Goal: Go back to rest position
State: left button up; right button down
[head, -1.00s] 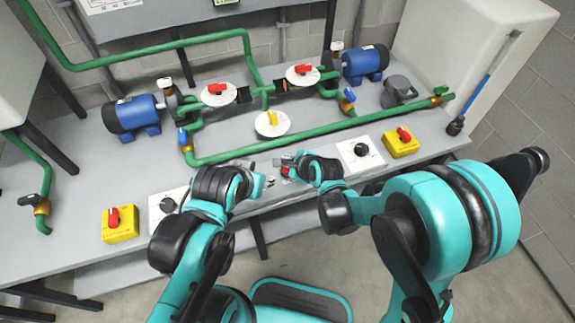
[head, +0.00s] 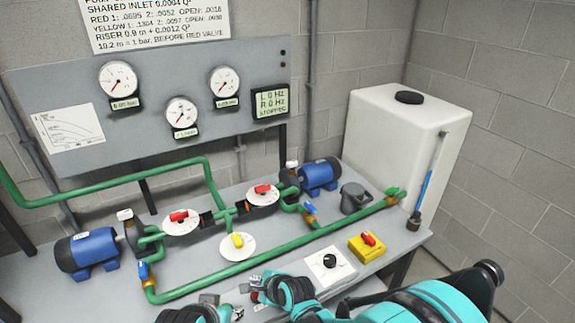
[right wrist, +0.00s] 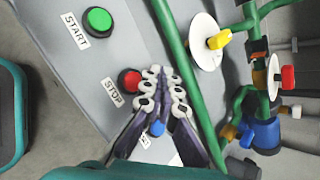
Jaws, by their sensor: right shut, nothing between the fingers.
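My right gripper (head: 252,284) is over the front of the bench, close to the red STOP button (head: 257,297). In the right wrist view its fingers (right wrist: 156,78) are closed together, with nothing between them, beside the red STOP button (right wrist: 130,81). Contact with the button cannot be told. The green START button (right wrist: 97,20) is in the upper left of that view. My left gripper (head: 225,304) is at the bottom edge of the head view, left of the right one. Its fingers are small and partly cut off, so their opening is unclear.
The bench carries green pipes (head: 250,252), blue pumps (head: 88,250), valves with red and yellow handles, a black knob (head: 329,260) and a yellow switch box (head: 367,246). A gauge panel (head: 150,95) stands behind. A white tank (head: 400,145) is at the right.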

jog(key=s+d+r+n+t+h, duration=0.15)
jog(key=d+r+n, duration=0.3)
jog(key=d, duration=0.45)
jog(key=s+d+r+n+g+h, duration=0.1)
jog(key=s+d+r+n+h, duration=0.1)
jog(key=d+r+n, duration=0.45)
jog(key=s+d+n+h, duration=0.1)
jog(key=s+d+n, duration=0.2)
jog(key=s+d, duration=0.3)
jog(key=s+d+r+n+h, duration=0.1)
jog(key=s+d+n+h, duration=0.1)
jog(key=s+d, duration=0.4)
jog(key=d+n, duration=0.1)
jog(key=d, duration=0.4)
jog(key=shift+n, duration=0.4)
